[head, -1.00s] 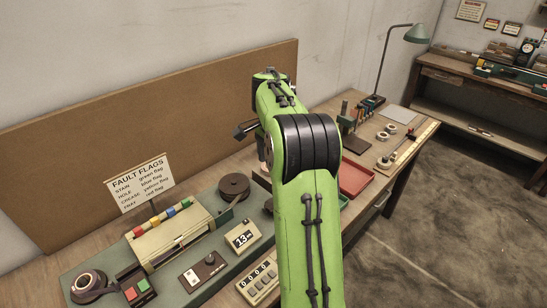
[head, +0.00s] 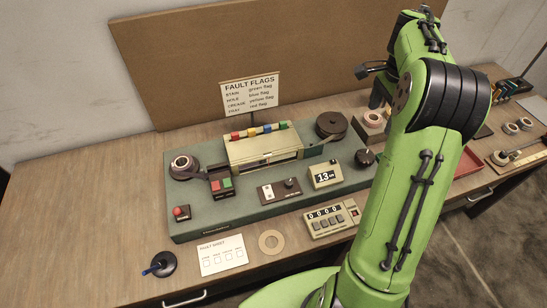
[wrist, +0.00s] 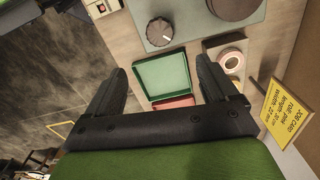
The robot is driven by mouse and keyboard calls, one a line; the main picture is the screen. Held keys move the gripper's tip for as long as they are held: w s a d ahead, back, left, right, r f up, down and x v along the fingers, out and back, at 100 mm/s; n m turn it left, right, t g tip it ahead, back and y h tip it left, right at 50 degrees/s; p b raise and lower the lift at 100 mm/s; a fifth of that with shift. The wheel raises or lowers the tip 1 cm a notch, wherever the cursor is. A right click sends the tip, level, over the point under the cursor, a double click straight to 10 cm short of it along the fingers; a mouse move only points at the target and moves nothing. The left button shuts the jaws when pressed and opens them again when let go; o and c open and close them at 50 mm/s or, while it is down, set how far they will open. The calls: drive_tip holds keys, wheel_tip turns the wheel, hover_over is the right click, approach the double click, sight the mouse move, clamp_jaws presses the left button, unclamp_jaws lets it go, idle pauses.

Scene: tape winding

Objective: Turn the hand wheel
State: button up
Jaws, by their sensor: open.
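The hand wheel seems to be a dark round knob (head: 365,157) at the right end of the green winder base (head: 215,222). In the wrist view the knob (wrist: 160,31) shows from above, with a pale mark, on a grey-green plate beyond my fingertips. My gripper (wrist: 160,68) is open and empty, its two black fingers wide apart. The knob lies ahead of the gap and apart from both fingers.
A green tray (wrist: 161,80) shows between my fingers, a tape roll (wrist: 231,61) and yellow job card (wrist: 288,114) to their right. A dark reel (head: 331,122), number display (head: 325,175) and counter (head: 330,222) surround the knob. The left table end is clear.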

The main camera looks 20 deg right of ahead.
sight(366, 155)
wheel_tip(366, 155, down, 16)
drive_tip(key=n+b, duration=0.2)
drive_tip(key=n, duration=2.6)
drive_tip(key=shift+r, duration=0.15)
drive_tip(key=c, duration=1.1)
drive_tip(key=shift+o, duration=0.2)
